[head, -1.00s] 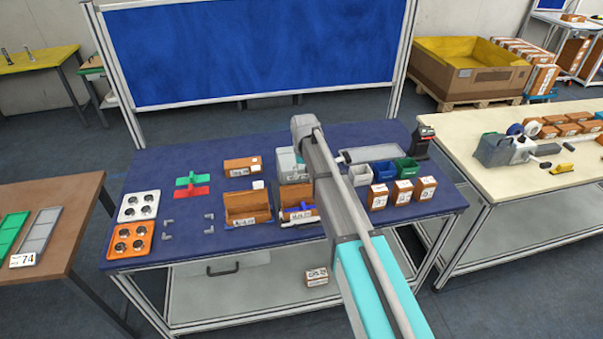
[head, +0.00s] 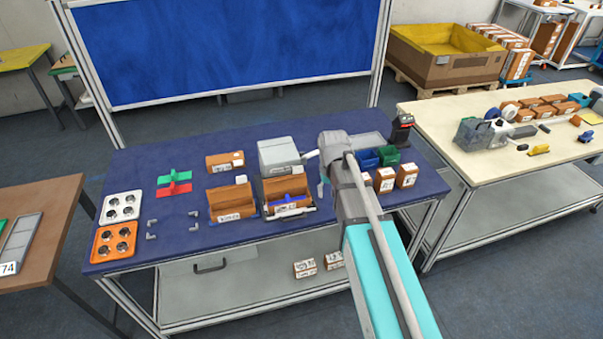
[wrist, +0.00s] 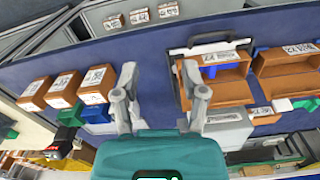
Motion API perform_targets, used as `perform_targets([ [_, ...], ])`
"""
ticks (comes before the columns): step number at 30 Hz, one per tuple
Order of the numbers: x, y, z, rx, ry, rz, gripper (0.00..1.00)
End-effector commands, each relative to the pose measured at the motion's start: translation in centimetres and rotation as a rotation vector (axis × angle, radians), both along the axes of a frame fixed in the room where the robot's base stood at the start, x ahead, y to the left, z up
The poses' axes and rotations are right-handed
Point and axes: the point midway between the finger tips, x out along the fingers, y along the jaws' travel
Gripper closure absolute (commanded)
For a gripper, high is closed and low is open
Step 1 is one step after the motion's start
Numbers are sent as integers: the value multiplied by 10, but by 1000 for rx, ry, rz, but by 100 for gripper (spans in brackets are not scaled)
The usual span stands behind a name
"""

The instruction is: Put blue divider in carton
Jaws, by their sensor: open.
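The blue divider (head: 290,199) is in the right-hand open brown carton (head: 272,188) near the middle of the blue table. It runs across the carton's front part; how deep it sits I cannot tell. In the wrist view a bit of blue (wrist: 211,72) shows inside that carton (wrist: 232,88). My gripper (wrist: 160,84) is open, with nothing between its fingers. It is over the table, beside the carton and apart from the divider. In the head view my arm hides most of the gripper.
A second open carton (head: 231,199) stands to the left. A grey box (head: 278,154) is behind. Blue (head: 368,158) and green (head: 388,155) bins and small brown boxes (head: 407,175) stand to the right. Green (head: 172,178) and red (head: 174,189) dividers lie on the left.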

Motion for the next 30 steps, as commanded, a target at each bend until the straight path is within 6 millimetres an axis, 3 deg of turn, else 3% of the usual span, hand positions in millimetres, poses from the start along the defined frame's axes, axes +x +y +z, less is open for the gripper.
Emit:
perform_targets([
  [1,-33,-19,0,0,0,-24,44],
  [3,-60,-39,0,0,0,-52,44],
  [6,-92,-60,0,0,1,-87,44],
  [10,-121,-77,0,0,1,-117,44],
  [15,-133,-86,0,0,1,-133,44],
  [25,-132,-86,0,0,1,-133,44],
  [30,-132,-85,-11,0,1,-133,44],
])
